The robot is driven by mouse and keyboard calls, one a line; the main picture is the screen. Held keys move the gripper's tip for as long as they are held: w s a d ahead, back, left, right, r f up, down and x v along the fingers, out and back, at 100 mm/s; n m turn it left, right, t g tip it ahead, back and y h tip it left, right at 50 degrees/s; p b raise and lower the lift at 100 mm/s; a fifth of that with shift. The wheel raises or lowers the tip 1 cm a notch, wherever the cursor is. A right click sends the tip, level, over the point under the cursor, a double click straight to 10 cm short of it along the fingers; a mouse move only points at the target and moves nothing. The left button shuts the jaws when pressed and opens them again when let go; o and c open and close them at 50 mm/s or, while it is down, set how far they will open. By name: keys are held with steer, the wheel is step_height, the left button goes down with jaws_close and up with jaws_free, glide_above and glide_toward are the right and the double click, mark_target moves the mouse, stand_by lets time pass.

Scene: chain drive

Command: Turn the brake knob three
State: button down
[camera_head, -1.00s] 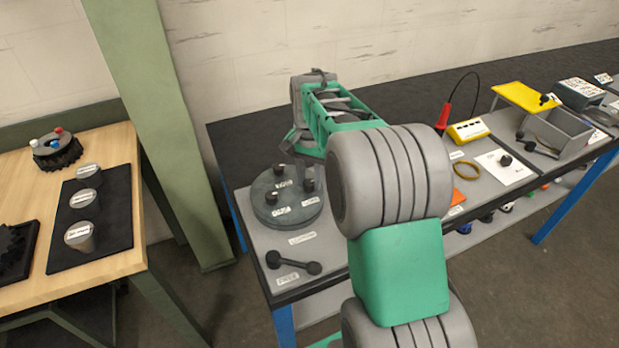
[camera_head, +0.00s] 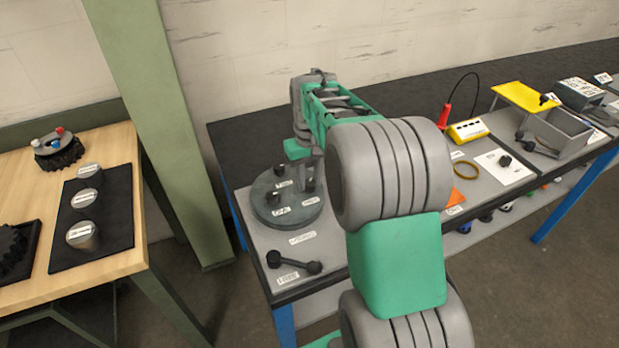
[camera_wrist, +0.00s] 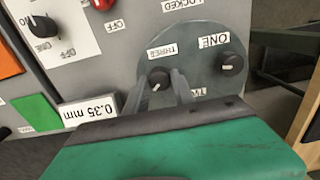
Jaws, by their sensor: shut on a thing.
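In the wrist view, the brake knob three (camera_wrist: 158,77) is a black knob with a white pointer mark. It stands on a round grey plate beside its THREE label (camera_wrist: 163,52). My gripper (camera_wrist: 160,86) has one finger on each side of the knob and is shut on it. Knob one (camera_wrist: 232,64), with its ONE label (camera_wrist: 214,40), is to the right, clear of the fingers. A third label is partly hidden by my gripper. In the head view, the round plate (camera_head: 268,217) sits at the bench's left end, and my arm covers part of its right side.
A dark double-ended tool (camera_head: 293,263) lies in front of the plate. A panel with a black OFF knob (camera_wrist: 42,26) is at the wrist view's upper left, with a red knob (camera_wrist: 103,4) nearby. The wooden table (camera_head: 115,262) stands left, across a gap.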

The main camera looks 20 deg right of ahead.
mark_target(309, 182)
steer(key=shift+n, duration=0.5)
steer(key=c, duration=1.1)
jaws_free()
steer(key=shift+o, duration=0.2)
steer(key=shift+r, duration=0.1)
step_height(309, 182, up, 7)
steer(key=shift+f+b, duration=0.1)
steer(key=shift+b, duration=0.25)
steer(key=shift+r, duration=0.45)
